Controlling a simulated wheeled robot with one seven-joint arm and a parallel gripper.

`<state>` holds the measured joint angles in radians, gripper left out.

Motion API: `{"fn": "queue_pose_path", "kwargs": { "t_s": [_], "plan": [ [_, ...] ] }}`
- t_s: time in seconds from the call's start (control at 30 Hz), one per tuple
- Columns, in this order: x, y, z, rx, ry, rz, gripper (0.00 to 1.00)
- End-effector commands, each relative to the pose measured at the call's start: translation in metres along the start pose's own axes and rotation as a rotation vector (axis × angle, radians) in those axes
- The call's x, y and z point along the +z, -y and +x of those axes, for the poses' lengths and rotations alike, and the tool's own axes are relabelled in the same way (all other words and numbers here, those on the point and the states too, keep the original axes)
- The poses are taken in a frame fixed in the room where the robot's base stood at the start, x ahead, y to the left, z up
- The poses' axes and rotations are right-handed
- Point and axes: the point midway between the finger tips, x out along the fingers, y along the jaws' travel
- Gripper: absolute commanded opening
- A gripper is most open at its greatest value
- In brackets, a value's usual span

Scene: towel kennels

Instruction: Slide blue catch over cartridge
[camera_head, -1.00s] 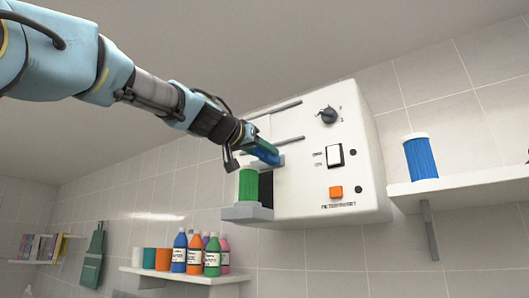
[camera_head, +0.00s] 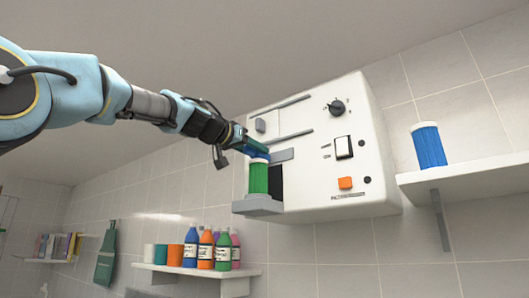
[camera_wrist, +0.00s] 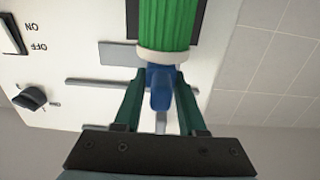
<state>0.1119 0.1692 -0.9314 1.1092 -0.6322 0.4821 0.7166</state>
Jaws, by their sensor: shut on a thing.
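A white wall-mounted machine (camera_head: 310,185) holds a green ribbed cartridge (camera_head: 258,178), which stands upright on a grey ledge (camera_head: 257,206) at its left side. The blue catch (camera_head: 258,155) lies at the top of the cartridge. My gripper (camera_head: 254,149) is shut on the blue catch. In the wrist view, the blue catch (camera_wrist: 160,90) sits between my dark green fingers, up against the cartridge's pale end cap (camera_wrist: 163,55). Whether the catch fully covers the cap is partly hidden by my gripper.
The machine front has grey rails (camera_head: 280,137), a dark knob (camera_head: 337,107), a rocker switch (camera_head: 343,147) and an orange button (camera_head: 345,183). A blue cartridge (camera_head: 429,146) stands on the right shelf (camera_head: 465,175). Several bottles (camera_head: 207,250) stand on the lower left shelf. The space before the machine is free.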

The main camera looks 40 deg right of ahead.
Motion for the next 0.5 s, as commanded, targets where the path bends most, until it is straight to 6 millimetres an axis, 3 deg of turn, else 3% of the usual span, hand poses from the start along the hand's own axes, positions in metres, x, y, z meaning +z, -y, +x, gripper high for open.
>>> {"fn": "queue_pose_path", "kwargs": {
  "t_s": [0.23,0.27,0.37,0.5],
  "plan": [
    [-0.0020,0.0034,-0.0007,-0.006,-0.003,0.000,0.00],
    [-0.0020,0.0036,-0.0008,-0.006,-0.004,0.000,0.43],
    [-0.0018,0.0035,-0.0007,-0.006,-0.003,0.000,0.53],
    [-0.0013,0.0028,-0.0005,-0.005,-0.002,0.000,0.53]
  ]
}}
